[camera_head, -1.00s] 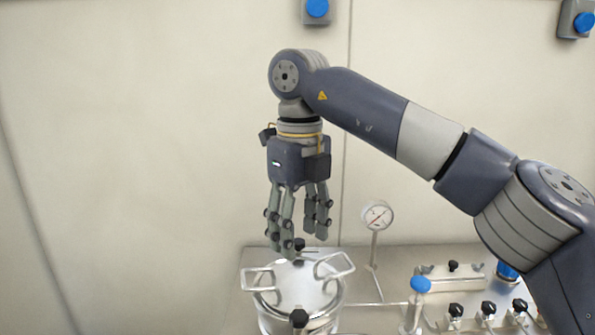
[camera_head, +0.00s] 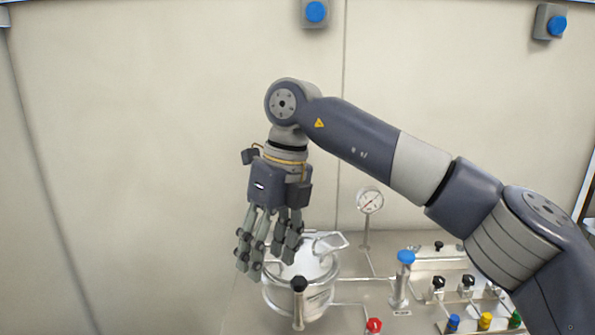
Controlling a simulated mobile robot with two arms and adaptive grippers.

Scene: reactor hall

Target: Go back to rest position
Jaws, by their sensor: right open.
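My right gripper (camera_head: 268,242) hangs from my right arm, which comes in from the right. Its fingers point down and a little left, and they are open with nothing between them. It is in front of the left part of a steel vessel (camera_head: 318,295) with a lid and wire handles, and hides part of the lid and the left handle. I cannot tell whether the fingers touch the vessel. My left gripper is not in view.
A pressure gauge (camera_head: 370,201) stands behind the vessel. A blue-topped valve (camera_head: 405,258), a black knob on a post (camera_head: 299,284) and a red knob (camera_head: 374,325) are nearby. Several small valves line the right. Blue buttons (camera_head: 316,12) are on the wall. The left side is clear.

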